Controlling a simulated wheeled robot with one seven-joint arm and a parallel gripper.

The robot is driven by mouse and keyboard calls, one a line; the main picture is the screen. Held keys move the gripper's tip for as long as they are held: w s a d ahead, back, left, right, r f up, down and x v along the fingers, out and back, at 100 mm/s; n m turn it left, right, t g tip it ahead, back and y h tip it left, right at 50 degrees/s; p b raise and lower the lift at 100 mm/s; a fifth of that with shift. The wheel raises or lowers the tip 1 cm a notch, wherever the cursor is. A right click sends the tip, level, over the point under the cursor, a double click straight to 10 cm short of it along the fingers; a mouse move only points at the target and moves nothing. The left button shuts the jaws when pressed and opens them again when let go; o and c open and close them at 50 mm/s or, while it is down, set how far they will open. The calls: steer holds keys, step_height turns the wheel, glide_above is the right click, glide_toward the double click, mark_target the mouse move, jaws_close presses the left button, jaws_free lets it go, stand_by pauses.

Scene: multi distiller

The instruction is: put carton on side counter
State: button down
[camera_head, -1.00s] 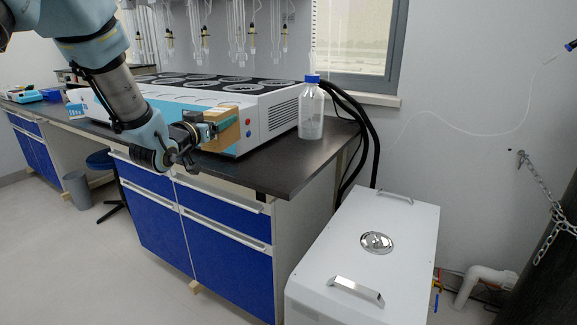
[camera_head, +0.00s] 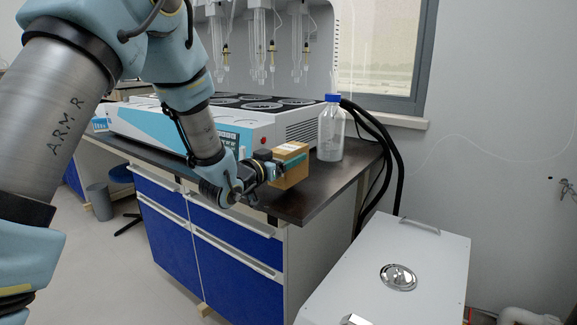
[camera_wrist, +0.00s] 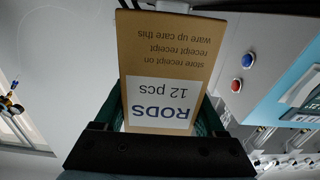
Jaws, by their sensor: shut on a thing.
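The carton (camera_head: 291,165) is a small brown cardboard box. It is held over the right end of the dark counter, in front of the distiller; I cannot tell whether it touches the counter top. In the wrist view the carton (camera_wrist: 168,60) fills the middle, with a white label reading "RODS 12 pcs" upside down. My gripper (camera_head: 284,166) is shut on the carton, with green fingers on both sides of it. The dark counter top (camera_head: 318,194) stands on blue drawers. I cannot tell for sure whether this is the side counter.
A clear bottle with a blue cap (camera_head: 331,130) stands behind and right of the carton. The white and blue distiller (camera_head: 215,125) takes up much of the counter. Black hoses (camera_head: 387,165) run down its right end. A white chest with handles (camera_head: 395,270) stands on the floor at right.

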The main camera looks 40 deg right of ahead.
steer(key=shift+f, duration=1.15)
steer(key=shift+f, duration=0.2)
jaws_free()
steer(key=shift+r, duration=0.15)
